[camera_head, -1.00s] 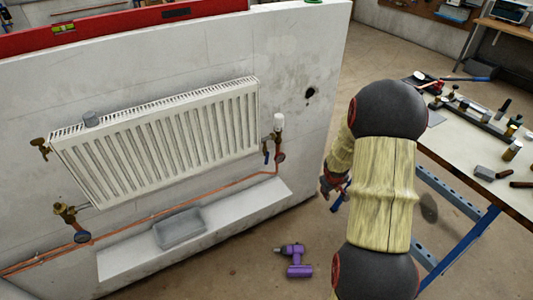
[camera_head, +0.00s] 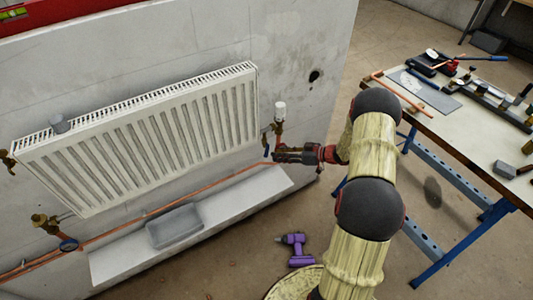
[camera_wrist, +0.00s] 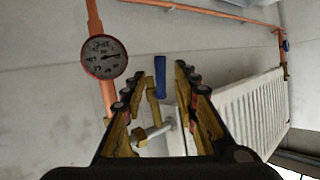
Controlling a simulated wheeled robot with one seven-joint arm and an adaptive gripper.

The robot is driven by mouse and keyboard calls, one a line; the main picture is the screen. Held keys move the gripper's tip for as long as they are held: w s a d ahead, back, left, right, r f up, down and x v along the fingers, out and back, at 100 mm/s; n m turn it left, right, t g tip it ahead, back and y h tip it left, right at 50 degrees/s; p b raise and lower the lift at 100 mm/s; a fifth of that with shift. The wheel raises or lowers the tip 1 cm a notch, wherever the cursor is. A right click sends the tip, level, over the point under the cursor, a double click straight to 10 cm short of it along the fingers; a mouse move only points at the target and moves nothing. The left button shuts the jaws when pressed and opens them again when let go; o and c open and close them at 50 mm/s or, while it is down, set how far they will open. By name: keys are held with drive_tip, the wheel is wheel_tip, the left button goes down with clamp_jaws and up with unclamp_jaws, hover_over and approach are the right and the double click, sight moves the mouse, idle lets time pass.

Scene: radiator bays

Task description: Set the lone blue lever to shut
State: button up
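The blue lever (camera_wrist: 160,70) is upright in the wrist view, above a brass valve body (camera_wrist: 154,110). In the head view the blue lever (camera_head: 267,151) hangs beside the brass fittings at the radiator's right end. My gripper (camera_wrist: 158,77) is open, and the lever appears between its two fingertips, with no finger visibly touching it. I cannot tell how deep the lever sits between the fingers. In the head view my gripper (camera_head: 276,156) is just right of the lever and hides part of the pipework.
A white radiator (camera_head: 150,135) hangs on the wall. A red-rimmed gauge (camera_wrist: 104,57) sits on a copper pipe left of my fingers. A purple drill (camera_head: 295,249) lies on the floor. A workbench (camera_head: 450,130) stands right.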

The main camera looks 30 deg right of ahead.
sight(266, 154)
drive_tip(key=shift+b+x, duration=1.15)
drive_tip(key=shift+x, duration=2.35)
drive_tip(key=shift+c, duration=0.7)
clamp_jaws()
